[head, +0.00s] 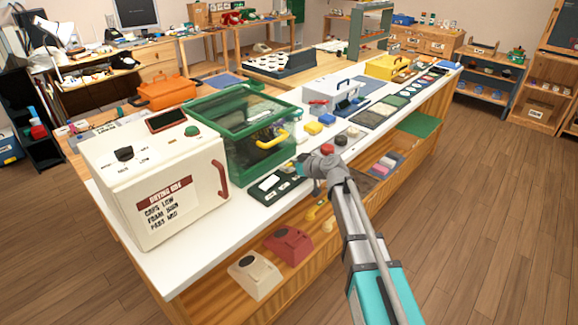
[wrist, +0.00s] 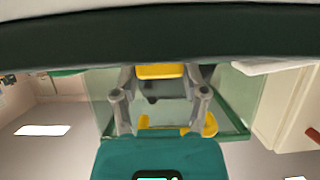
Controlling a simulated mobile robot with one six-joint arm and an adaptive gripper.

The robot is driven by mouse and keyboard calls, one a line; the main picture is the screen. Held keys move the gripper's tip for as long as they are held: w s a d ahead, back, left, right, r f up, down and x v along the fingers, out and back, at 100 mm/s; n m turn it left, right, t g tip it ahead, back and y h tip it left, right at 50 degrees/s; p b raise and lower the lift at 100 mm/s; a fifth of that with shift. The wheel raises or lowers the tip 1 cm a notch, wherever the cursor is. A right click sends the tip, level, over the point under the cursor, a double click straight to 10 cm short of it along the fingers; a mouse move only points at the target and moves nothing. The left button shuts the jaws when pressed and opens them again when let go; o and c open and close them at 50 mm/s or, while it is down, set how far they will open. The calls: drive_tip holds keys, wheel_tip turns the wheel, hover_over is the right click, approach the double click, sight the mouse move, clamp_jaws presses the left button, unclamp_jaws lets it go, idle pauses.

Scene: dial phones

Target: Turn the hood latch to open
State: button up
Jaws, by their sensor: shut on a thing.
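The hood (head: 245,125) is a clear box with a green frame on the white bench, and its lid looks closed. A curved yellow handle (head: 273,140) is on its front; yellow parts (wrist: 208,126) also show low in the wrist view. My gripper (head: 303,166) is in front of the hood's lower right corner. In the wrist view my gripper's fingers (wrist: 160,86) close around a yellow piece (wrist: 160,71), which looks like the latch. My gripper hides that piece in the head view, so its turn angle cannot be told.
The white drying box (head: 155,180) stands left of the hood, with a red handle. A dark tray (head: 268,196) lies in front of the hood. A white case (head: 333,90) and small blocks stand to the right. The floor (head: 470,220) right of the bench is clear.

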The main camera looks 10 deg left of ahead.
drive_tip(key=o, duration=1.2)
drive_tip(key=shift+c, duration=0.2)
drive_tip(key=shift+s+m+t+h, duration=0.1)
drive_tip(key=shift+m+t+h, duration=0.3)
drive_tip(key=shift+m+t, duration=0.15)
drive_tip(key=shift+m, duration=0.25)
drive_tip(key=shift+s+d+r+t, duration=0.15)
drive_tip(key=shift+d+t, duration=0.05)
drive_tip(key=shift+t, duration=0.05)
drive_tip(key=p+v, duration=0.5)
drive_tip(key=v, duration=0.8)
drive_tip(key=shift+s+r, duration=0.1)
drive_tip(key=shift+s, duration=0.05)
